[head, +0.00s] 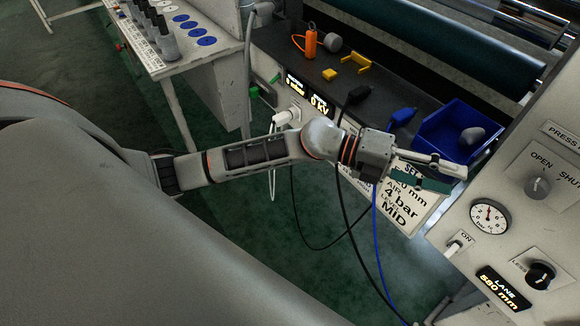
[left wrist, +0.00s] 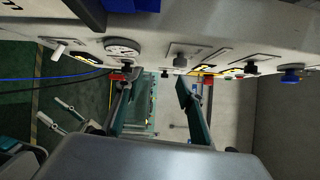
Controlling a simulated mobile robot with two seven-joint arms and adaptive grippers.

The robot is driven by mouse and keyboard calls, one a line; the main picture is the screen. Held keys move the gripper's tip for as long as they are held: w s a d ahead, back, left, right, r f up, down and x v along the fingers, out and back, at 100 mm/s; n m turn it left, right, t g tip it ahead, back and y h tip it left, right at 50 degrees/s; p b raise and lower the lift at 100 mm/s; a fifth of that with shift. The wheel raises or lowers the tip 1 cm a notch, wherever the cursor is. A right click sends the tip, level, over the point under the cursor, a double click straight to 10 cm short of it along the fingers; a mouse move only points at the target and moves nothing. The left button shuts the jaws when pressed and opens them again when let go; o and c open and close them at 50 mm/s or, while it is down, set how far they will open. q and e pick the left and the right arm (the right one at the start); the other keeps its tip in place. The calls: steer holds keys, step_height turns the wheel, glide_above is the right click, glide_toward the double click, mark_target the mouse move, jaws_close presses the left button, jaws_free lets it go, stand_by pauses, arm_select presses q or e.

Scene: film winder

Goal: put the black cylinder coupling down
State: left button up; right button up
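A black coupling (head: 358,95) lies on the dark shelf (head: 325,88) near its front edge, with a black hose running down from it. A blue coupling (head: 402,116) lies to its right. My left gripper (head: 453,178) is in front of the machine, to the right of and nearer than the black coupling, close to the control panel. In the left wrist view its two fingers (left wrist: 155,86) stand apart with nothing between them, and no black coupling shows in that view.
A blue bin (head: 430,137) holding a grey knob-like part (head: 472,135) stands behind my left gripper. The control panel (head: 510,215) with a gauge (head: 490,216) and switches is close on the right. Orange and yellow parts lie on the shelf. Hoses hang below my left arm.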

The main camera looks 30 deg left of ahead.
arm_select(q)
steer(key=a+f+n+t+y, duration=0.9)
steer(key=a+f+n+t, duration=0.4)
steer(key=n, duration=1)
steer(key=s+a+f+n+g+y, duration=0.3)
steer(key=s+a+f+n, duration=0.1)
steer(key=s+f, duration=0.4)
steer(key=s+a+f+n+g+y, duration=0.2)
steer(key=s+a+f, duration=0.4)
steer(key=f, duration=0.5)
steer(key=s+n+y, duration=0.1)
steer(key=s, duration=0.1)
steer(key=shift+s+a+f+n+g+p, duration=0.25)
steer(key=shift+s+f+n+g+p, duration=0.05)
steer(key=shift+s+f+n+g, duration=0.1)
